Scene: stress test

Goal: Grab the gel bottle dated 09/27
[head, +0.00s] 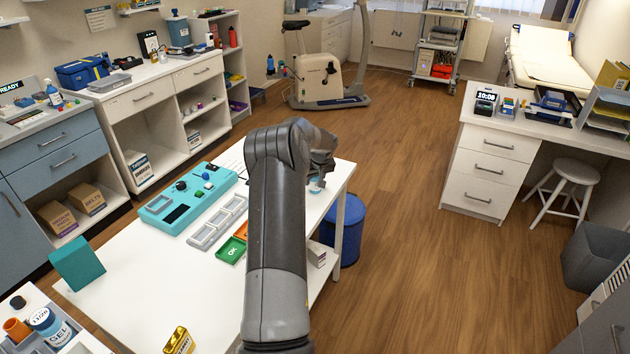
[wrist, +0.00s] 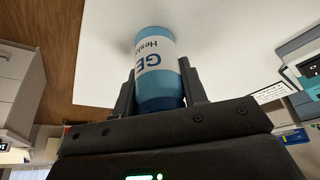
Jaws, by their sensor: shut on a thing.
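In the wrist view my gripper (wrist: 158,74) is shut on a blue gel bottle (wrist: 160,92) with a white label reading "GE" and part of another word, seen upside down. No date shows on it from this side. In the head view my arm reaches out over the far right end of the white table (head: 125,300). My gripper (head: 318,182) is mostly hidden behind the arm there, with a bit of light blue below it. Another gel bottle (head: 50,330) stands in a grey holder at the lower left; its cap appears to read 11/26.
On the table are a teal device (head: 160,205), a grey tray (head: 203,238), a green OK tray (head: 222,252), a teal block (head: 78,264) and a gold item (head: 179,341). A blue bin (head: 350,235) stands beyond the right edge. The floor right of it is clear.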

